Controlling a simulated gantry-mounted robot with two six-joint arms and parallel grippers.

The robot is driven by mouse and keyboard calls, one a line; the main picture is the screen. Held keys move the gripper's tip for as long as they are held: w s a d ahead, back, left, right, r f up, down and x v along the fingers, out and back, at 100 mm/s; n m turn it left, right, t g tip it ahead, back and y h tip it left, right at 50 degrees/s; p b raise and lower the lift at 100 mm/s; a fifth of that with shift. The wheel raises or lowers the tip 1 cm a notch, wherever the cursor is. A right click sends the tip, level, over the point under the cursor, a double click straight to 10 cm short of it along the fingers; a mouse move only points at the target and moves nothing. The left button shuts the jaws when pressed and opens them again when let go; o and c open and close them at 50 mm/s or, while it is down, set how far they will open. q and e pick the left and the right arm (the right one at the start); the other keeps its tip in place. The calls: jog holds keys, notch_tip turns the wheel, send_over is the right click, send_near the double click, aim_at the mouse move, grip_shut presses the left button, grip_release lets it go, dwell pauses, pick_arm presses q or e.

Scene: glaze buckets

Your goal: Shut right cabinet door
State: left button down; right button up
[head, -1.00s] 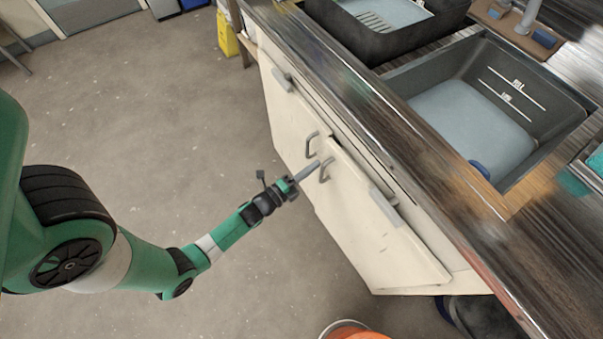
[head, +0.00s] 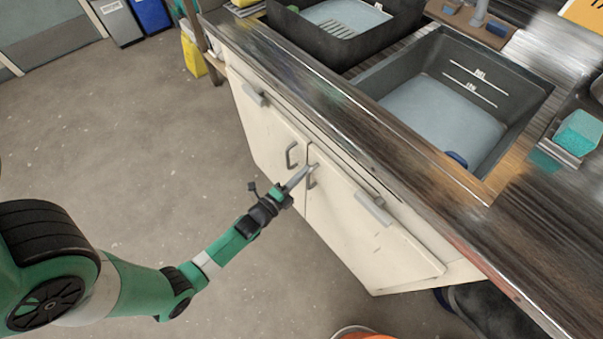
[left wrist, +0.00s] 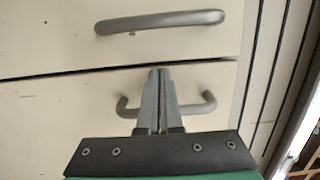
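The right cabinet door (head: 350,225) is a cream panel under the counter and looks nearly flush with the left door (head: 262,125). I cannot tell whether a small gap remains. My left gripper (head: 308,171) is at the right door's grey handle, near the seam between the doors. In the left wrist view its fingers (left wrist: 161,72) are together, in front of the lower handle (left wrist: 204,105), hiding its middle. They do not appear to clasp the bar. The upper handle (left wrist: 160,22) is across the dark seam. My right gripper is not in view.
The wooden counter (head: 400,165) overhangs the doors and holds a dark sink basin (head: 520,110). An orange bucket (head: 362,334) stands on the floor at the bottom edge. A yellow container (head: 192,55) is beyond the cabinet. The floor to the left is clear.

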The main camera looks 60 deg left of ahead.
pick_arm(q)
jog(key=p+v, duration=0.2)
jog(key=v, duration=0.9)
jog(key=shift+s+p, duration=0.3)
jog(key=shift+p, duration=0.1)
jog(key=shift+d+f, duration=0.1)
